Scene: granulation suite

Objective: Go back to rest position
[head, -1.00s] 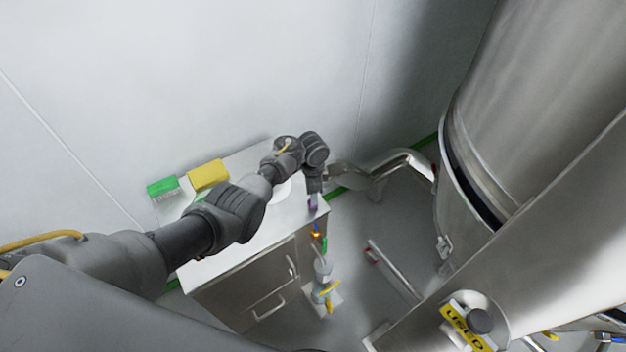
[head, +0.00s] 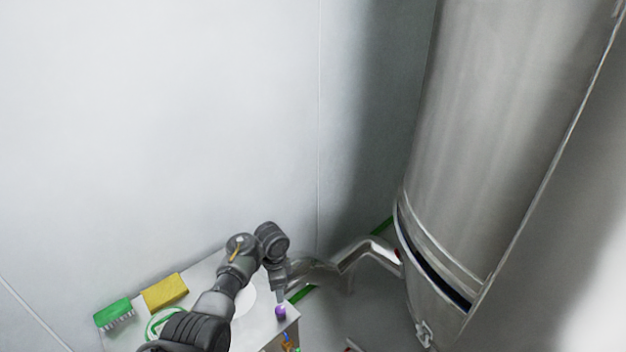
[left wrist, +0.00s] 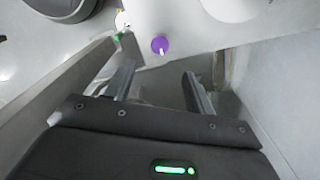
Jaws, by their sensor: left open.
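My left arm reaches in from the bottom of the head view, over a white-topped cabinet (head: 205,275). Its left gripper (head: 280,289) points down near the cabinet's right corner. A small round purple object (head: 281,311) sits on the top just below the gripper in the head view. In the left wrist view the left gripper (left wrist: 158,86) has its two fingers apart with nothing between them. The purple object (left wrist: 159,44) lies beyond the fingertips there, apart from them. My right gripper is in neither view.
A green brush (head: 113,311), a yellow block (head: 165,292) and a white disc (head: 241,301) are on the cabinet top. A bent metal pipe (head: 362,249) and a large steel vessel (head: 500,130) stand to the right. A plain wall is behind.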

